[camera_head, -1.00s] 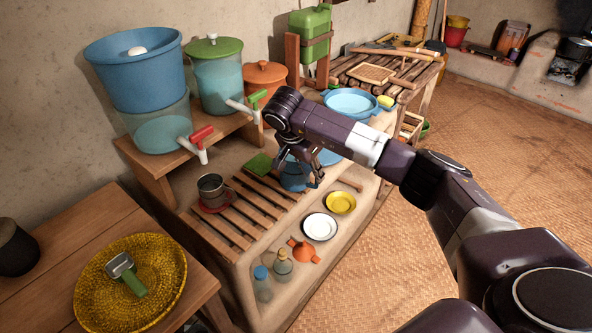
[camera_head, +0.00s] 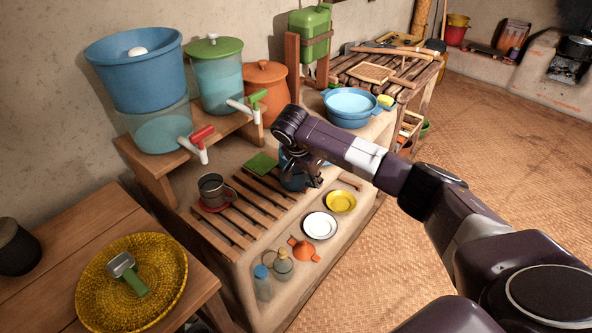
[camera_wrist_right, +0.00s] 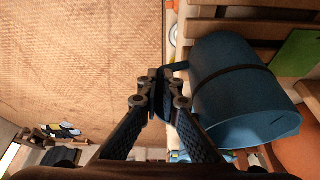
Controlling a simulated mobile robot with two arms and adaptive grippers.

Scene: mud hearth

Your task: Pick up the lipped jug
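The lipped jug is blue and stands on the slatted rack at the right end of the low counter. In the head view, the jug (camera_head: 292,182) is partly covered by my right wrist. In the right wrist view, the jug (camera_wrist_right: 240,105) fills the right side as a blue cylinder with a dark band. My right gripper (camera_wrist_right: 162,92) has its fingers close together on the jug's dark blue handle, beside the body. In the head view, the right gripper (camera_head: 312,180) is at the jug's right side. My left gripper is not in view.
Blue basins (camera_head: 350,106) stand to the right. Yellow (camera_head: 341,202) and white (camera_head: 320,226) dishes sit in front. Water containers with taps (camera_head: 222,85) stand behind.

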